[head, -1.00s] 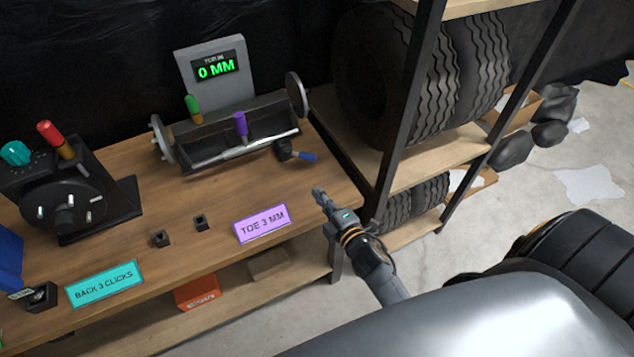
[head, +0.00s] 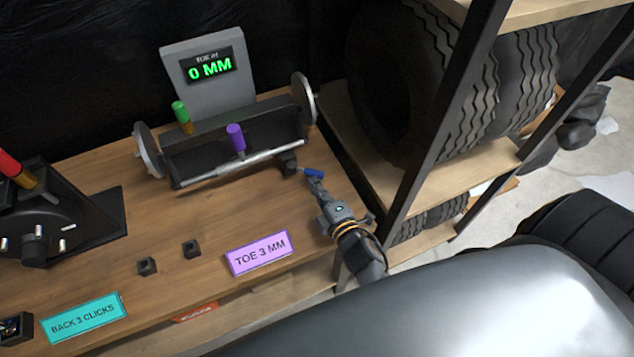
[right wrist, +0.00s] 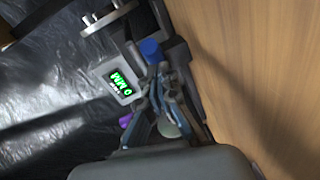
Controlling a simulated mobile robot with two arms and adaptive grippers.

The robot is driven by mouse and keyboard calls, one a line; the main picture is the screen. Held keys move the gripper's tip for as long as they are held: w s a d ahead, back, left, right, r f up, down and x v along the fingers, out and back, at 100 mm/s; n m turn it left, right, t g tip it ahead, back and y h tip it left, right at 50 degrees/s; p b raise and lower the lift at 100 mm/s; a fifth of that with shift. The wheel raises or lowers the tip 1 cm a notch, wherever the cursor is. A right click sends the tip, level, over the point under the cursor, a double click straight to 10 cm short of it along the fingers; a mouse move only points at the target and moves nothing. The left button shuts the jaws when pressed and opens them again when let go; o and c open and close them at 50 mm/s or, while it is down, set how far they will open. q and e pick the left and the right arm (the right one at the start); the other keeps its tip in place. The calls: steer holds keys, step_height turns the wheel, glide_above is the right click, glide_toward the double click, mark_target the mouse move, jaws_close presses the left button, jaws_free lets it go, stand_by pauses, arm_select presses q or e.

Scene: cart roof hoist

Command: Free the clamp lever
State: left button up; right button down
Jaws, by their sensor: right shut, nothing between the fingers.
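The clamp lever (head: 313,173) has a blue handle and sticks out to the right from a black clamp block (head: 288,163) at the right end of the silver rod (head: 240,162). The blue handle also shows in the right wrist view (right wrist: 151,49), just beyond the fingertips. My right gripper (head: 317,186) is shut and empty, its fingertips right by the handle's near side. I cannot tell whether they touch it. The display (head: 209,66) behind the rod reads 0 MM. My left gripper is not in view.
A purple knob (head: 236,137) and a green knob (head: 181,112) stand on the fixture between two discs. A purple TOE 3 MM sign (head: 260,254) lies near the bench's front edge. A shelf post (head: 430,125) and tyres (head: 430,80) stand close on the right.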

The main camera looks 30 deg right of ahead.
mark_target(322, 175)
steer(key=shift+a, duration=0.1)
steer(key=shift+w+d+r+n+y+p, duration=0.15)
steer(key=shift+d+r+n+y+p, duration=0.1)
steer(key=shift+d+n+y+p, duration=0.4)
steer(key=shift+w+y, duration=0.1)
steer(key=shift+y, duration=0.45)
steer(key=shift+w+d+f+n+g+y, duration=0.1)
steer(key=shift+w+d+n+g+y, duration=0.1)
steer(key=shift+d+n+y, duration=0.3)
steer(key=shift+w+d+f+n+g+y, duration=0.1)
steer(key=shift+w+d+n+g+y, duration=0.1)
steer(key=shift+n+y, duration=0.45)
steer(key=shift+w+d+y, duration=0.2)
steer(key=shift+d+y, duration=0.05)
steer(key=shift+d, duration=0.05)
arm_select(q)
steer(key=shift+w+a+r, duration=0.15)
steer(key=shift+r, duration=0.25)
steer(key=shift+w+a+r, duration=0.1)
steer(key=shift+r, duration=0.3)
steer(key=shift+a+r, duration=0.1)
